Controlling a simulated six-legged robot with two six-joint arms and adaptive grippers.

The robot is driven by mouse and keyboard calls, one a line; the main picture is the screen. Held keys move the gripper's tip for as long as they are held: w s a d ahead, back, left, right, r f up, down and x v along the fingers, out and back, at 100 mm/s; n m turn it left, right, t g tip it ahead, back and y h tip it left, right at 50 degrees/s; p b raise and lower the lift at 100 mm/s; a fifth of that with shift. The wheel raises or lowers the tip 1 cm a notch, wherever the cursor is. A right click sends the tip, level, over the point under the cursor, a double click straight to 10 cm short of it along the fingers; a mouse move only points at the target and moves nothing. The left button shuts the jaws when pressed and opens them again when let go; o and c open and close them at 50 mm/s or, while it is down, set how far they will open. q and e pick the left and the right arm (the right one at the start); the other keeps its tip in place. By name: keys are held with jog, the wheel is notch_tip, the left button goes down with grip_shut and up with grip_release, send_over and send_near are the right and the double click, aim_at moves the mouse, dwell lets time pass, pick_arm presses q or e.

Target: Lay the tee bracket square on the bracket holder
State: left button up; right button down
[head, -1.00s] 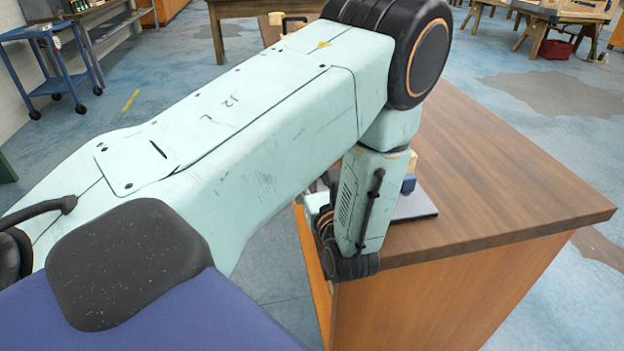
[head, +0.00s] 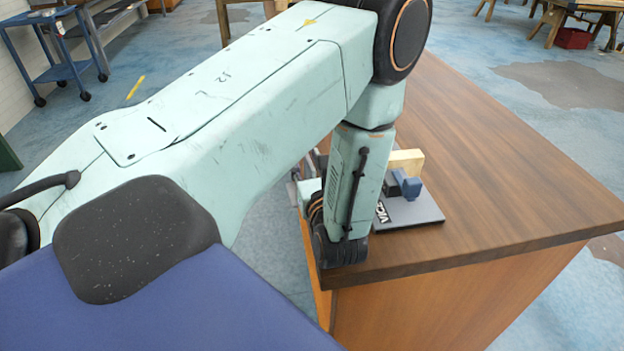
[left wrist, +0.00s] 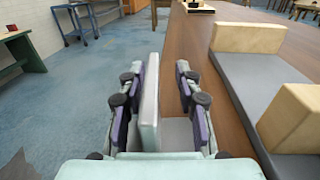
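In the left wrist view the grey holder board (left wrist: 248,82) is at the right. My left gripper (left wrist: 160,85) is beside the holder at the table's edge. A grey metal piece, apparently the tee bracket (left wrist: 150,105), is between its fingers, with an upright plate against the left finger and a flat part reaching toward the right finger. My arm hides most of this in the head view. My right gripper is out of view.
The wooden table (head: 500,170) has a wide clear top right of the holder. In the left wrist view, pale wooden blocks (left wrist: 248,38) stand on the holder. A blue cart (head: 58,60) stands far off at the left.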

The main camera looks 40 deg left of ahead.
pick_arm(q)
jog(key=shift+s+r, duration=0.2)
jog(key=shift+s, duration=0.2)
jog(key=shift+c, duration=1.7)
jog(key=shift+w+f, duration=0.15)
jog(key=shift+w, duration=0.05)
grip_shut()
jog(key=shift+s, duration=0.1)
jog(key=shift+s, duration=0.1)
